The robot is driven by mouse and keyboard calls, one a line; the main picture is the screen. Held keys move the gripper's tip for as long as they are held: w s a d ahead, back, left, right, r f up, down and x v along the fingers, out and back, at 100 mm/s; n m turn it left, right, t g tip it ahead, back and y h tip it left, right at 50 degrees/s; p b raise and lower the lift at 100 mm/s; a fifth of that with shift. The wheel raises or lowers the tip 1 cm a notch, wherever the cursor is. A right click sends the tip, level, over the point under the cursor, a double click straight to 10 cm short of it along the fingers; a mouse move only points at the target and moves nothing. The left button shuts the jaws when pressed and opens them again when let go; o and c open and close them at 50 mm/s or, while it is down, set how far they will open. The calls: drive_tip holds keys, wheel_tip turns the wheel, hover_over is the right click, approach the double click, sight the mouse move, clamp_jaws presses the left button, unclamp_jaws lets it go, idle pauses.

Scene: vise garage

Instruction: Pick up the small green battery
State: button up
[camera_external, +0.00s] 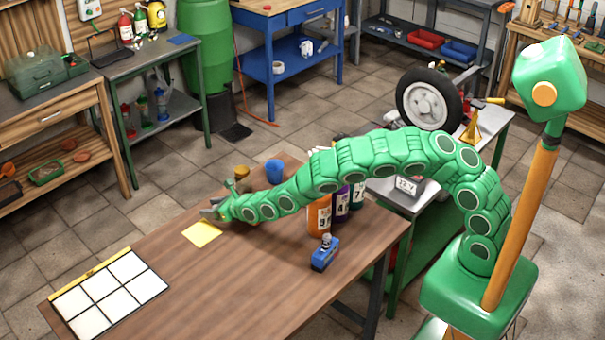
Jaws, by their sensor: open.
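My gripper (212,211) is at the end of my long green segmented arm, low over the brown wooden table (215,285), beside a yellow sheet (202,233). Its grey jaws are open, and I see nothing held between them. I cannot clearly make out a small green battery. A small upright green shape (231,186) shows right at the gripper, but I cannot tell whether it is a separate thing or part of my arm. My arm hides some of the tabletop behind it.
Orange (319,216) and purple (342,206) bottles stand close beside my arm. A blue cup (274,172) and small brown bowl (242,171) are behind it. A small blue vise (325,254) and a white gridded board (108,291) are on the table. The front middle is clear.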

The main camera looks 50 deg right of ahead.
clamp_jaws()
idle(0.4)
